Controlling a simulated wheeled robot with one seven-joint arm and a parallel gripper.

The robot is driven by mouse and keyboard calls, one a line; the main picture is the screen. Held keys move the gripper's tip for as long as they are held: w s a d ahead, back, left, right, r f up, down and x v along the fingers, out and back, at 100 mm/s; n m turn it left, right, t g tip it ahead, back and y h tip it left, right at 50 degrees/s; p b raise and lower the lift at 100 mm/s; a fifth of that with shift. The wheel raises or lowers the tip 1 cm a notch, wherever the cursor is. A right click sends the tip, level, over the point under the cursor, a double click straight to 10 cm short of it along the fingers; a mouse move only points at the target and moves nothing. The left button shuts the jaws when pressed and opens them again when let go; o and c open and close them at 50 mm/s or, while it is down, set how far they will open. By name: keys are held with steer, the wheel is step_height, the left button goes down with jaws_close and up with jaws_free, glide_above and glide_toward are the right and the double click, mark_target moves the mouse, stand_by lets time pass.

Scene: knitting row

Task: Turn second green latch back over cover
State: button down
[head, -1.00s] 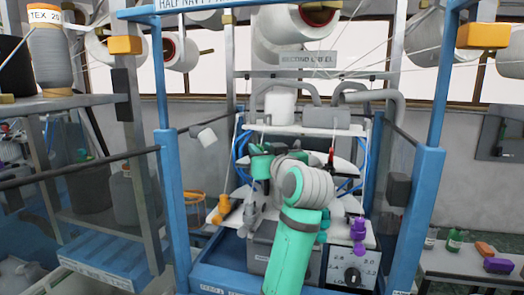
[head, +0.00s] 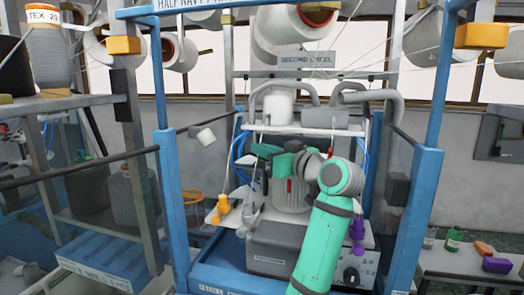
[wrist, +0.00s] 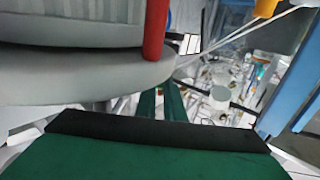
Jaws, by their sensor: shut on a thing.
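My gripper (head: 266,152) is at the middle of the machine, pointing left, above and left of a grey cylinder (head: 291,197) with a red upright part (head: 289,184). In the wrist view its two dark green fingers (wrist: 162,105) reach forward below a grey round rim (wrist: 85,82). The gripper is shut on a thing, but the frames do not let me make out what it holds. I cannot tell the green latches or the cover apart from my own green gripper. A red part (wrist: 156,30) stands close above the fingers.
Blue frame posts (head: 175,215) flank the machine. A grey box (head: 275,255) sits in front, with an orange part (head: 221,208) at left and a purple part (head: 357,232) at right. A white shelf with grey pipes (head: 368,95) is above. A low table (head: 470,262) stands at right.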

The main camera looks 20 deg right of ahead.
steer(key=shift+n+g+y, duration=0.3)
steer(key=shift+n+y, duration=0.1)
steer(key=shift+y, duration=0.2)
steer(key=c, duration=1.9)
jaws_free()
steer(key=shift+o, duration=0.2)
